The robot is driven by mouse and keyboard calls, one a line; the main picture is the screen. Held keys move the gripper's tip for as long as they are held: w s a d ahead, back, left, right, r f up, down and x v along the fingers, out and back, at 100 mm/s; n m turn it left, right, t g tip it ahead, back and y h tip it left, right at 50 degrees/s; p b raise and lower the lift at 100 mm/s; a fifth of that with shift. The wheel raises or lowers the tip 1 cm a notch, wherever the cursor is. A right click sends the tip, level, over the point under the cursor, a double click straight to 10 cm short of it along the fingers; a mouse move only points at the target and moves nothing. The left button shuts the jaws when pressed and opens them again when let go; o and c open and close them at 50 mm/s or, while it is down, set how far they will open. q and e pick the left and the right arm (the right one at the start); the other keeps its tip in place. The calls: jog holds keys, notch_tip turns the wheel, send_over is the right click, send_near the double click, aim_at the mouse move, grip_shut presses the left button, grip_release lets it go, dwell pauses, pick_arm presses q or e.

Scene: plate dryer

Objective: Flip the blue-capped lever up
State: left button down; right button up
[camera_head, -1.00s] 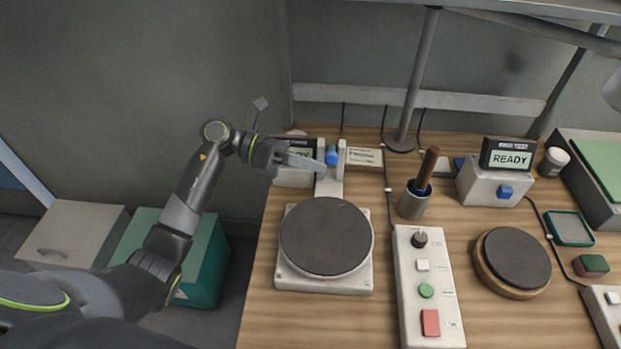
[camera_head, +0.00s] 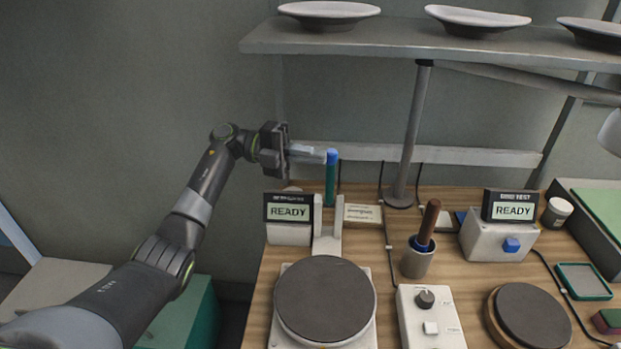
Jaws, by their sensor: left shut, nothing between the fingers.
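The lever (camera_head: 331,185) has a teal shaft and a blue cap (camera_head: 332,156). It stands upright behind the white two-pronged bracket (camera_head: 327,235) of the plate device. My left gripper (camera_head: 318,156) comes in from the left with its fingers shut and empty. Its fingertips are at the left side of the blue cap; I cannot tell whether they touch it. My right gripper is not in view.
A READY display (camera_head: 289,208) stands left of the bracket, with a round dark plate (camera_head: 325,299) in front. A shelf (camera_head: 420,45) with bowls hangs above. A cup with a brown-handled tool (camera_head: 427,222) and a control box (camera_head: 430,315) stand to the right.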

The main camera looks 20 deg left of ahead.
pick_arm(q)
jog(key=shift+w+a+n+h+b, duration=0.25)
jog(key=shift+w+n+b, duration=0.45)
jog(key=shift+w+n, duration=0.3)
jog(key=shift+w+a+n+h+b, duration=0.2)
jog(key=shift+w+n+b, duration=0.55)
jog(key=shift+w, duration=0.4)
jog(key=a+b, duration=0.4)
jog(key=a, duration=0.8)
jog(key=shift+f+b, duration=0.4)
jog(key=shift+f, duration=0.05)
jog(key=shift+f, duration=0.1)
